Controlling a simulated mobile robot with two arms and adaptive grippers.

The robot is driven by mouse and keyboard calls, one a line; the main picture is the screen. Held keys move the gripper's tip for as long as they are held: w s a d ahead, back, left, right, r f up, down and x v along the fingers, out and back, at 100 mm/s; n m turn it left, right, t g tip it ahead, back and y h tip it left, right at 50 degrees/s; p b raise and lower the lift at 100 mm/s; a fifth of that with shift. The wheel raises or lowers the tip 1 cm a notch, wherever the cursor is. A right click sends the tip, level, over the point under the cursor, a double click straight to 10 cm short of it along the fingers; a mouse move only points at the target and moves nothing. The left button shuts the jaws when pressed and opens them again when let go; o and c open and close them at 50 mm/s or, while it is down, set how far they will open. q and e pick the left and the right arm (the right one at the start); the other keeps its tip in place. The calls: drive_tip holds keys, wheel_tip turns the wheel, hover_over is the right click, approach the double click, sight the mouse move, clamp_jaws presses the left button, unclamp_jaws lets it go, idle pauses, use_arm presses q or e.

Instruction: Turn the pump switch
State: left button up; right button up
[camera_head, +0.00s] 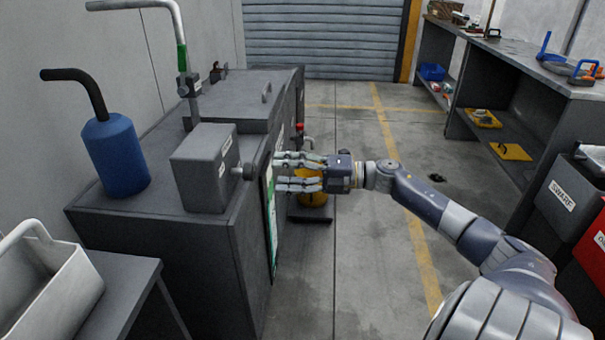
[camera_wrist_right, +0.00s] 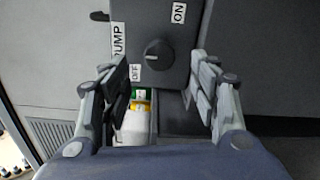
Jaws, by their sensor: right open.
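The pump switch is a dark round knob (camera_wrist_right: 158,55) on the grey face of a switch box. It carries PUMP, ON and OFF labels; a small pale mark sits on the knob's OFF-label side. In the head view the grey switch box (camera_head: 203,168) stands on the dark cabinet, with the knob (camera_head: 242,171) sticking out on its right side. My right gripper (camera_head: 277,172) is open and empty just right of the knob. In the right wrist view the fingers of my right gripper (camera_wrist_right: 160,68) stand apart on either side of the knob, not touching it. My left gripper is out of view.
A dark cabinet (camera_head: 165,240) bears the box, a blue canister (camera_head: 115,150) and an upright pipe (camera_head: 182,60). A grey table with a white container (camera_head: 65,295) is at lower left. A workbench (camera_head: 500,50) and bins line the right. The middle floor is mostly clear.

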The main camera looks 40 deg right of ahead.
drive_tip(key=shift+v, duration=2)
